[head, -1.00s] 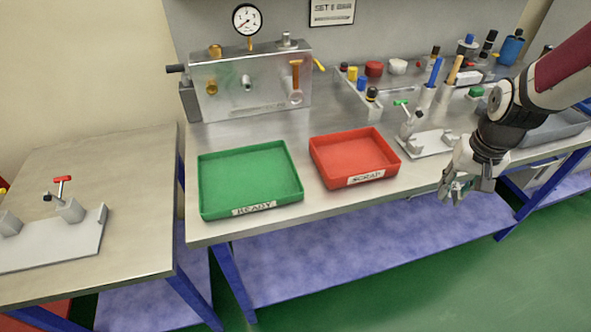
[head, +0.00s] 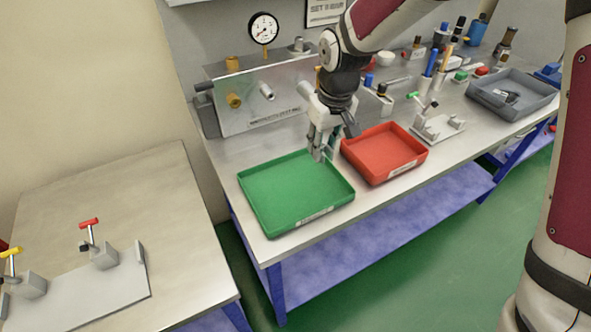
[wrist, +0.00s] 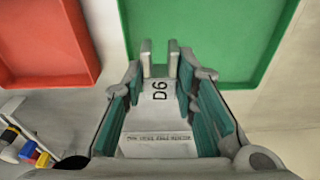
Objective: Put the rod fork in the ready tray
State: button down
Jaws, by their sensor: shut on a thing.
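The green tray (head: 292,192), the ready tray, lies on the long bench and is empty. It also shows at the top of the wrist view (wrist: 215,35). My gripper (head: 320,156) hangs over the tray's back right side, beside the red tray. In the wrist view, its teal-padded fingers are shut on a grey piece with two short prongs, the rod fork (wrist: 147,58). The prongs point forward, over the near edge of the green tray in that picture. A "D6" mark shows behind the prongs. In the head view the fork is too small to make out clearly.
The red scrap tray (head: 384,152) is empty, close right of the green tray. A metal box with a gauge (head: 264,28) stands behind. A clamp fixture (head: 437,127) and grey tray (head: 512,95) are farther right. A side table (head: 120,200) with a clamp plate is at left.

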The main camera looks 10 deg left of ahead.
send_over(314, 179)
jog(key=f, duration=0.5)
jog(key=shift+s+d+p, duration=0.15)
jog(key=shift+s+p, duration=0.2)
jog(key=shift+f, duration=2.3)
jog(key=c, duration=1.3)
grip_release()
jog(key=shift+f, duration=0.15)
